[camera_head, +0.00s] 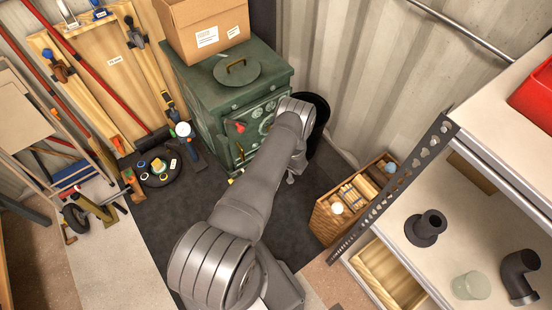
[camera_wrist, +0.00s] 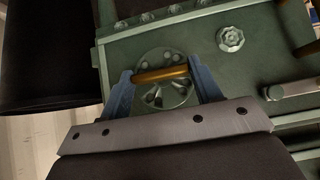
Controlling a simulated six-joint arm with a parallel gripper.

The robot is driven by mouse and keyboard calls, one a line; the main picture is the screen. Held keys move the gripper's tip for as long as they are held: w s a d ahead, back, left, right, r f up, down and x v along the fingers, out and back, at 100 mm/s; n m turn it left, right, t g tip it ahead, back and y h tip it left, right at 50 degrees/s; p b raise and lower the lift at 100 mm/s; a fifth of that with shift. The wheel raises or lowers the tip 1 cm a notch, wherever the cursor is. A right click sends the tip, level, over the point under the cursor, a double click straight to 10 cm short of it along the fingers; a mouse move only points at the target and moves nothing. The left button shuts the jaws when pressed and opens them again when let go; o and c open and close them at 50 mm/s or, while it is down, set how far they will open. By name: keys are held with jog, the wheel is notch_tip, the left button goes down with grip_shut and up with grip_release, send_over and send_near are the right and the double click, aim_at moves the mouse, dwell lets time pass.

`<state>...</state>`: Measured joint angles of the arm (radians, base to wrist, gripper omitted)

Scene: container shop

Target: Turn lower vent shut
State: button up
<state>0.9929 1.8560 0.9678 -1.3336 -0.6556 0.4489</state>
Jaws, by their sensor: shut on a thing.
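The green metal stove (camera_head: 200,92) stands against the back wall. In the wrist view, a round vent (camera_wrist: 176,96) with dark openings sits on its green face (camera_wrist: 200,45), with a brass-coloured bar handle (camera_wrist: 160,75) across it. My gripper (camera_wrist: 161,74) is shut on this bar, one blue finger at each end. The bar lies nearly level in the picture, slightly higher on the right. A small round silver fitting (camera_wrist: 230,38) is up and to the right of the vent. In the head view, my arm hides the gripper and the vent.
A cardboard box (camera_head: 205,28) stands on the stove, behind a round lid (camera_head: 237,72). A dark round tray (camera_head: 158,168) of small items lies left on the floor. A wooden crate (camera_head: 340,222) and shelving (camera_head: 470,215) stand right. Dark floor between is clear.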

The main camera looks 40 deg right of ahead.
jog(key=shift+w, duration=0.1)
dwell(0.3)
jog(key=o, duration=1)
jog(key=v, duration=1.7)
jog(key=shift+r, duration=0.2)
jog(key=shift+d+f, duration=0.1)
jog(key=x, duration=1.7)
